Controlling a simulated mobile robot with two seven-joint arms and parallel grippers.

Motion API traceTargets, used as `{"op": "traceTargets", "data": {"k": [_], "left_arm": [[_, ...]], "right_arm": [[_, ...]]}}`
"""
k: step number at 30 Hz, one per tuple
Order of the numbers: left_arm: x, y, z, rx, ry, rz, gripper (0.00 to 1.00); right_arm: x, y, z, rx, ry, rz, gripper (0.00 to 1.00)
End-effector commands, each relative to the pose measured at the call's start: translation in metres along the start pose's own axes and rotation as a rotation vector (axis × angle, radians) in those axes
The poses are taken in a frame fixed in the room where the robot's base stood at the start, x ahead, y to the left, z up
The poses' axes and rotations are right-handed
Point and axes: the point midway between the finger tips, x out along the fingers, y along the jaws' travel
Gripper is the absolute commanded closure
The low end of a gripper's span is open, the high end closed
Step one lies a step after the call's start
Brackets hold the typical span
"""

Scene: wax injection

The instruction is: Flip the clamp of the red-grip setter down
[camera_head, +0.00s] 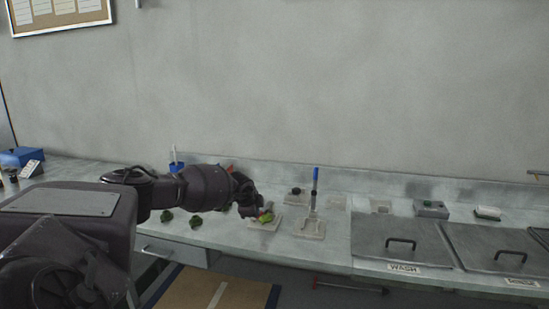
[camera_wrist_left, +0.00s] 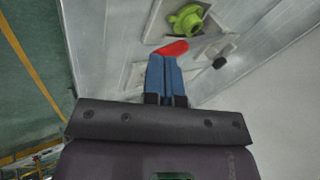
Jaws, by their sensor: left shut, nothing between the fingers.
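My left gripper (camera_head: 262,211) reaches in from the left, low over a pale setter plate (camera_head: 259,225) that carries a green piece (camera_head: 266,218). In the left wrist view, my shut blue-grey fingers (camera_wrist_left: 166,62) have their tips right at the red grip (camera_wrist_left: 174,48); I cannot tell whether they touch it. The green piece (camera_wrist_left: 187,20) lies just beyond the red grip. My wrist and fingers hide much of this setter in the head view, and the clamp's exact angle is unclear. My right gripper is not in view.
A setter with an upright blue grip (camera_head: 315,180) stands close to the right. Dark green pieces (camera_head: 195,220) lie on the bench to the left. Lidded wash tanks (camera_head: 403,244) and a grey box with a green button (camera_head: 431,208) are further right.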

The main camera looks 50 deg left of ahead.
Motion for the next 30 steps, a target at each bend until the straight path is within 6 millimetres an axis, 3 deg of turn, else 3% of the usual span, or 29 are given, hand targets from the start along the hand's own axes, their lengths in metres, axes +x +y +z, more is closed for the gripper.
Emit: {"op": "traceTargets", "data": {"k": [15,30], "left_arm": [[0.030,0.025,0.011,0.000,-0.001,0.002,1.00],[0.035,0.031,0.013,0.001,-0.005,0.010,1.00]], "right_arm": [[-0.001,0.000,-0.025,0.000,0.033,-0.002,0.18],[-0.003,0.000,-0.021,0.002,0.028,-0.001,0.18]]}}
